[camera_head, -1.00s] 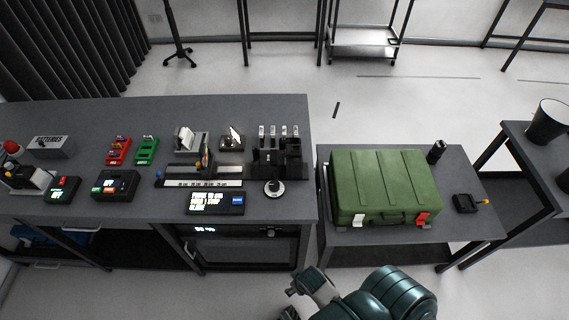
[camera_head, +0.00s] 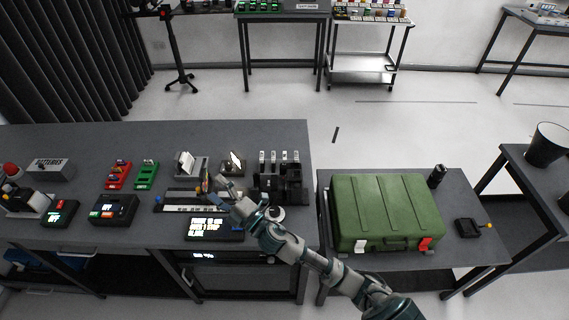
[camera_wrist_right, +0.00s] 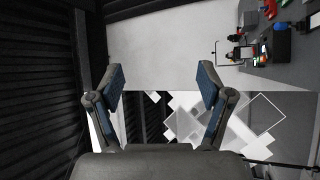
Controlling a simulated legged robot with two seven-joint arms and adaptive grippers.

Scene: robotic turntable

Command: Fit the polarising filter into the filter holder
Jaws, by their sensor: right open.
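I cannot tell which piece is the polarising filter or the filter holder. A colored upright piece on the rail is partly hidden by the gripper. My left gripper is not in view.
A black rack with several upright pieces (camera_head: 281,177) stands right of the gripper. Red (camera_head: 119,175) and green (camera_head: 146,174) trays lie to the left. A green case (camera_head: 386,212) sits on the lower right table. The back of the bench is clear.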

